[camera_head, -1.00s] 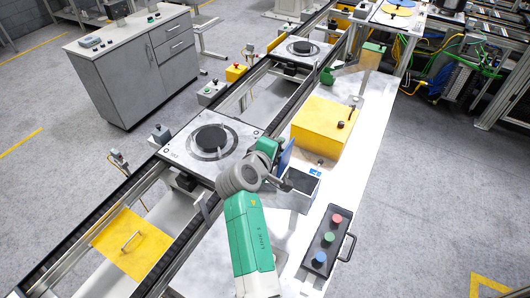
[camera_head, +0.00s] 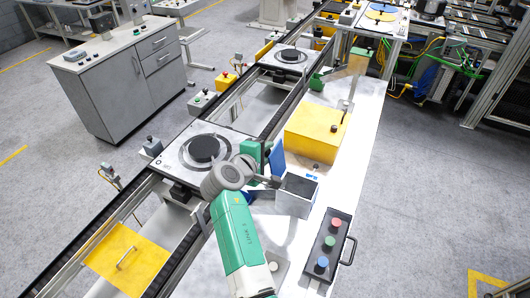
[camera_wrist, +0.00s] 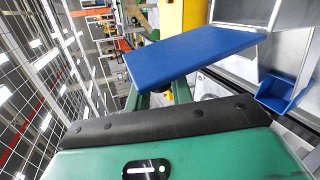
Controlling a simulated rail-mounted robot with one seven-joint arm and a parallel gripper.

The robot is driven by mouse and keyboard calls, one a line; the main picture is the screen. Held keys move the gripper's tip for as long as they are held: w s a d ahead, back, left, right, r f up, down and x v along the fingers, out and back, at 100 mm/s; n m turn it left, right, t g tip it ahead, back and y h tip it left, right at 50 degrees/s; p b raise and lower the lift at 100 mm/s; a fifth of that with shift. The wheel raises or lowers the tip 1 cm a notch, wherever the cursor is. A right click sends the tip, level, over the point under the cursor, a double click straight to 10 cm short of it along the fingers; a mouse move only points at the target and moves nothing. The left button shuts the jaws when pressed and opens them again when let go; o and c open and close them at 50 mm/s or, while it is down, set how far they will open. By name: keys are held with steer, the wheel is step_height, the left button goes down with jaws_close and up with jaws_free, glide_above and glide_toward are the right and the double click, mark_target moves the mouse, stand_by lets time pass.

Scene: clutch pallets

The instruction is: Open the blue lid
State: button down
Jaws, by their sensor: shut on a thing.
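The blue lid (camera_head: 278,160) stands steeply tilted at the left side of a small grey box with a dark top (camera_head: 297,194). In the wrist view the blue lid (camera_wrist: 190,53) is a flat slanted panel just beyond the green and black wrist parts. My gripper (camera_head: 274,181) is beside the box, at the lid's lower edge. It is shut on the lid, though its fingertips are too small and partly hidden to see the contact. A small blue tray (camera_wrist: 282,93) shows at the right in the wrist view.
A yellow box (camera_head: 315,133) stands behind on the white table. A button panel with red, green and blue buttons (camera_head: 328,245) lies in front. The conveyor with a pallet and dark disc (camera_head: 206,148) runs at the left. The right table strip is clear.

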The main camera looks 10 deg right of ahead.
steer(key=c, duration=1.3)
jaws_free()
steer(key=v, duration=0.7)
steer(key=shift+s+a+r, duration=0.2)
steer(key=shift+a, duration=0.1)
steer(key=shift+r, duration=0.1)
